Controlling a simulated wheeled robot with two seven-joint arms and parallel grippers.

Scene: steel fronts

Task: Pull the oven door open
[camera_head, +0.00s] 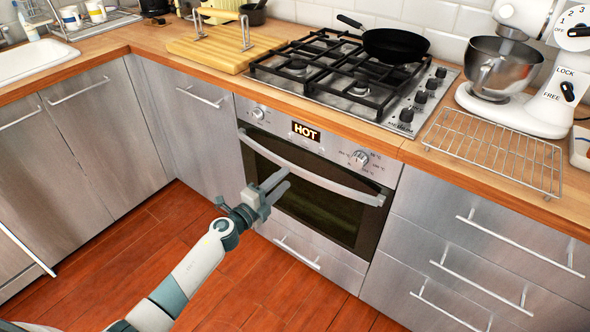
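The oven door (318,205) is closed, with a dark glass window in a steel frame. Its long pale bar handle (335,184) runs across the top of the door, sloping down to the right in the head view. My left gripper (288,177) is in front of the door's left half, its two grey fingers parallel with a gap between them. The fingertips are close to the underside of the handle; I cannot tell if they touch it. Nothing shows between the fingers. My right gripper is not in view.
A gas hob (345,75) with a black pan (394,45) is above the oven. A wire rack (495,152) and a stand mixer (515,75) are on the counter at right. The wooden floor (245,285) in front is clear.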

